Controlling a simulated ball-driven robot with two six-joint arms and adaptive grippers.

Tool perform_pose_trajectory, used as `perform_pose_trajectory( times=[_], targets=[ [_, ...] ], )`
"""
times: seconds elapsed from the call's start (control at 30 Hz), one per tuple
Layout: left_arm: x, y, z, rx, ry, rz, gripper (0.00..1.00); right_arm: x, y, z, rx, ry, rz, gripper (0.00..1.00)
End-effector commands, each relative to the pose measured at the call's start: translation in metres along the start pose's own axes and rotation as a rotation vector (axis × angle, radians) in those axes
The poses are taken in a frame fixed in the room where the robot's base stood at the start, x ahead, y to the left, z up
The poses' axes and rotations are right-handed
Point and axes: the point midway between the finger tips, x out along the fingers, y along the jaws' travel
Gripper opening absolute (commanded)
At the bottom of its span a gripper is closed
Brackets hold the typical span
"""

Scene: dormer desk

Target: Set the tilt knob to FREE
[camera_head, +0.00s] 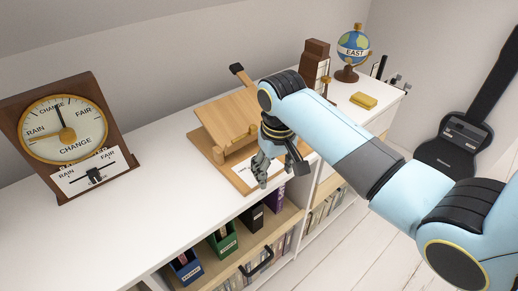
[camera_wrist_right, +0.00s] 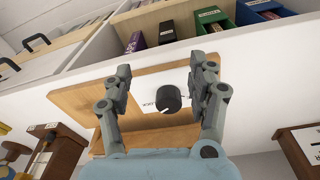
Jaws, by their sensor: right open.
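The tilt knob (camera_wrist_right: 170,98) is a small black round knob with a thin white pointer line, on a white label plate on a wooden desk slope. In the right wrist view its pointer aims down and slightly left; the lettering beside it is only partly legible and seems to read LOCK. My right gripper (camera_wrist_right: 163,68) is open, its two fingers on either side of the knob with gaps visible, not gripping it. In the head view the wooden slope (camera_head: 232,113) stands on the white desktop; my right gripper (camera_head: 262,182) points down at its front and hides the knob. My left gripper is out of view.
A barometer (camera_head: 66,128) stands at the left of the desktop (camera_head: 140,205). A globe (camera_head: 354,47), a brown wooden box (camera_head: 316,62) and a yellow block (camera_head: 363,100) stand at the right. Coloured file boxes (camera_head: 223,240) fill the shelf below. The desktop between barometer and slope is clear.

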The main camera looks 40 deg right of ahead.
Motion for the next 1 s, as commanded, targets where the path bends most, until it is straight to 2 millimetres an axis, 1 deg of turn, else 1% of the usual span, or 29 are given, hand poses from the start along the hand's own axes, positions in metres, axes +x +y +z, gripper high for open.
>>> perform_pose_trajectory(
  times=[0.03, 0.2, 0.3, 0.37, 0.47, 0.8, 0.9, 1.0],
  targets=[
    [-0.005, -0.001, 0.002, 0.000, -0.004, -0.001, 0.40, -0.016, -0.001, -0.017, 0.015, -0.005, -0.005, 0.59],
    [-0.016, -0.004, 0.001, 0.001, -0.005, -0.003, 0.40, -0.059, -0.004, -0.054, 0.060, -0.047, -0.015, 0.59],
    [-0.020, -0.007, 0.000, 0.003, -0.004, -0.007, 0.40, -0.079, -0.005, -0.069, 0.078, -0.068, -0.020, 0.59],
    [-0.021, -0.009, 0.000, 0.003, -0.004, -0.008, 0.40, -0.083, -0.005, -0.073, 0.085, -0.076, -0.022, 0.59],
    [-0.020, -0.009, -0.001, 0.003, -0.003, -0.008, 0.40, -0.075, -0.006, -0.073, 0.089, -0.082, -0.023, 0.59],
    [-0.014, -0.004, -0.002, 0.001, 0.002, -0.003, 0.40, -0.009, -0.007, -0.068, 0.088, -0.082, -0.022, 0.59],
    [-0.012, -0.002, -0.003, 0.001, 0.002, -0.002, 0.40, 0.006, -0.008, -0.067, 0.088, -0.082, -0.022, 0.59],
    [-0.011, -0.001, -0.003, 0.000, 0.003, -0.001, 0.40, 0.016, -0.008, -0.066, 0.088, -0.080, -0.023, 0.59]
  ],
)
